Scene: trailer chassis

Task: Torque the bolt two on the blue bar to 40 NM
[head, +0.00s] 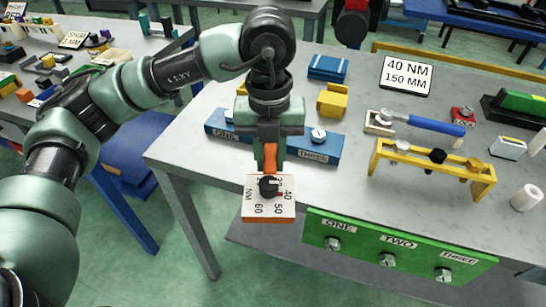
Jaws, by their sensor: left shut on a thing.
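The blue bar (331,148) lies on the grey table. Its bolt three (318,135) shows above the THREE label, and another bolt (230,117) shows at its left end. The middle of the bar, with bolt two, is hidden behind my left gripper. My left gripper (270,150) points down in front of the bar, shut on an orange torque tool (271,160). The tool's white dial (257,209) is marked NM with 40, 50 and 60 and has a black knob; I cannot tell its exact setting. My right gripper is not in view.
A sign (406,76) reads 40 NM, 150 MM. A yellow stand (432,171) and a blue-handled tool (437,126) are on the right. A green bar (360,237) with labels ONE, TWO and THREE hangs on the table's front. Yellow (333,102) and blue (327,68) blocks stand behind the blue bar.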

